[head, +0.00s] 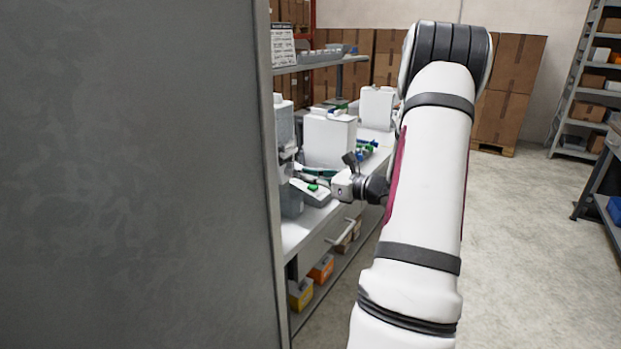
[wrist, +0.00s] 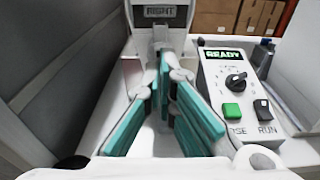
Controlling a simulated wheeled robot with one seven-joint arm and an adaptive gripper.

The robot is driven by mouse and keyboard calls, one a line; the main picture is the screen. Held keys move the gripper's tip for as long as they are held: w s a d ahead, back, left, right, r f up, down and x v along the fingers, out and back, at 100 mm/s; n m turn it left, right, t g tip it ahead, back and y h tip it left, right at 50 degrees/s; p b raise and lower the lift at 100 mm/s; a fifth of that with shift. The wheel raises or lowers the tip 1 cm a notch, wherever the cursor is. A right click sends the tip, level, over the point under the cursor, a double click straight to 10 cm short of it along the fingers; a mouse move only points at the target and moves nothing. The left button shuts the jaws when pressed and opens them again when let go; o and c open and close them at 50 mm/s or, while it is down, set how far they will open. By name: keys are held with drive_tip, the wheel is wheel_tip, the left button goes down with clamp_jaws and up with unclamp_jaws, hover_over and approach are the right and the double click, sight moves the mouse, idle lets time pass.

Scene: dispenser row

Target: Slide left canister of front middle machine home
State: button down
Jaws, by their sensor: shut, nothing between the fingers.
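My gripper (wrist: 168,88) has teal finger pads and is shut with nothing held. In the wrist view it points into a pale, walled bay of a white machine. Above the fingertips is a dark plate labelled RIGHT (wrist: 160,11) on a light part; how far that part is seated I cannot tell. To the right is the control panel (wrist: 237,85) with a READY display, a black knob, a green button and a RUN switch. In the head view my gripper (head: 318,172) is small, at the white machines (head: 328,140). No label reading LEFT is visible.
A large grey panel (head: 130,170) fills the left of the head view and hides part of the bench. Another white machine (head: 376,107) stands farther back. Coloured boxes (head: 320,269) sit on the lower shelf. Floor (head: 545,240) at right is clear.

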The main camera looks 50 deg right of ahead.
sight(299, 173)
drive_tip(key=shift+w, duration=0.1)
drive_tip(key=shift+w+a+b, duration=0.2)
drive_tip(key=shift+w+b, duration=0.75)
drive_tip(key=shift+w, duration=1.6)
drive_tip(key=s+p, duration=0.2)
drive_tip(key=s, duration=0.6)
drive_tip(key=shift+d, duration=0.3)
